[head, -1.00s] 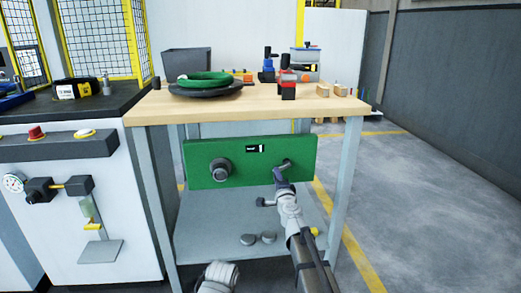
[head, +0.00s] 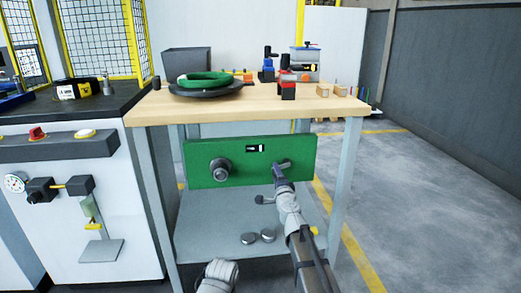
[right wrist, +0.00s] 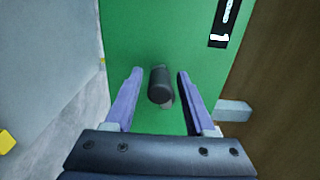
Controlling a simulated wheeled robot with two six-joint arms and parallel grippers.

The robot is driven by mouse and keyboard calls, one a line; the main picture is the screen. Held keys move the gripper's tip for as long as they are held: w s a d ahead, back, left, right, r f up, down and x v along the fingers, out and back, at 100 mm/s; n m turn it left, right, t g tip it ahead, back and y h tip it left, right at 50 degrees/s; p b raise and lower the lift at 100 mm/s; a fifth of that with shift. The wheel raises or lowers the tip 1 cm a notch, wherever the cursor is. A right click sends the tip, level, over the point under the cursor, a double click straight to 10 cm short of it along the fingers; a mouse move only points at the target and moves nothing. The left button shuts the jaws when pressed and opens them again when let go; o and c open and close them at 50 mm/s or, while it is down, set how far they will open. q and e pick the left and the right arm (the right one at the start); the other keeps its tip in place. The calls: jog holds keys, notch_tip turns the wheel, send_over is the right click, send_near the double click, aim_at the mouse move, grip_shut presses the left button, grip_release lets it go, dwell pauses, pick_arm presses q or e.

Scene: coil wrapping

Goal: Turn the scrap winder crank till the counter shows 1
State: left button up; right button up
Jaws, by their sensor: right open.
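The scrap winder is a green panel (head: 235,180) under the table's front edge. A round dark hub (head: 219,169) sits on its left half. The counter (head: 257,148) is a small black window with a white mark; its digits are too small to read, also in the right wrist view (right wrist: 220,30). The crank (head: 285,163) is on the panel's right half. My right gripper (head: 280,176) is at the crank, pointing at the panel. In the right wrist view, the dark crank handle (right wrist: 159,84) stands between its open fingers, with gaps on both sides.
The wooden tabletop (head: 230,112) above holds a green coil (head: 204,79) on a dark disc, a grey bin (head: 186,61) and small tools. Two round pieces (head: 258,237) lie on the lower shelf (head: 200,250). A machine cabinet (head: 90,215) stands left; floor is clear right.

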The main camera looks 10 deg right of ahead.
jog(key=shift+s, duration=0.15)
jog(key=s, duration=0.8)
jog(key=shift+s+d, duration=0.15)
jog(key=shift+s, duration=0.2)
dwell(0.6)
